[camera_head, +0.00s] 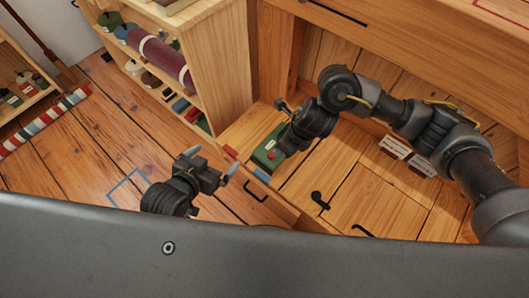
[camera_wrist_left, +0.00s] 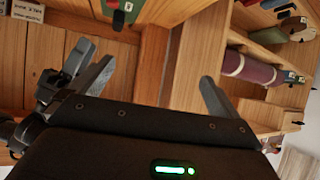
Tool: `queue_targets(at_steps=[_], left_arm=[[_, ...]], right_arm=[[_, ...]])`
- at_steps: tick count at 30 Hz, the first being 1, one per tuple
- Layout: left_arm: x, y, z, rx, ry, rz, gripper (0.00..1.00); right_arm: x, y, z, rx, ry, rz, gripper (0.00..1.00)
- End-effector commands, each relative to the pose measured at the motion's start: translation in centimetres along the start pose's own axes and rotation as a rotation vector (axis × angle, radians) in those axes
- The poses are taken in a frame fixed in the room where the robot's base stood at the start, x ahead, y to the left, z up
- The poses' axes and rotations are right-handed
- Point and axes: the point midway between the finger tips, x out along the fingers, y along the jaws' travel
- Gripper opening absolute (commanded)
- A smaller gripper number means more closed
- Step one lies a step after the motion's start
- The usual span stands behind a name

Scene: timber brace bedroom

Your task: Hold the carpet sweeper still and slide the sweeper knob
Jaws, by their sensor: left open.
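The carpet sweeper appears to be the small green body (camera_head: 262,158) on the wooden cabinet top, with a red knob (camera_head: 271,155) on it.
A shelf unit (camera_head: 226,62) with a dark red roll (camera_head: 160,55) stands behind. The cabinet (camera_head: 330,180) has black handles and small labelled cards (camera_head: 395,147). A striped strip (camera_head: 42,124) and a blue outline (camera_head: 127,186) lie on the mostly clear floor at left.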

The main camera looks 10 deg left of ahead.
Motion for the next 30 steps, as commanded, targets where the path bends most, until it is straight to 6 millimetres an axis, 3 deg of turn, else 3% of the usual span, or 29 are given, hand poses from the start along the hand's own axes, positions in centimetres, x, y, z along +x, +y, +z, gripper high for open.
queue_targets(at_steps=[6, 12, 17, 25, 30], left_arm=[[7.5, 1.6, 4.2, 0.048, -0.002, 0.073, 1.00], [11.8, 4.8, 8.1, 0.077, 0.055, 0.182, 1.00], [12.5, 6.6, 9.9, 0.087, 0.112, 0.245, 1.00], [12.4, 7.0, 9.1, 0.101, 0.167, 0.254, 1.00], [14.0, 7.4, 8.8, 0.099, 0.167, 0.252, 1.00]], right_arm=[[0.0, 0.0, -0.1, 0.003, 0.000, 0.000, 0.36], [0.0, 0.0, 0.0, 0.002, 0.000, 0.001, 0.36], [0.1, 0.0, 0.1, 0.001, 0.000, 0.001, 0.36], [0.1, 0.1, 0.1, 0.000, 0.000, 0.001, 0.36], [0.1, 0.1, 0.1, 0.000, 0.000, 0.001, 0.36]])
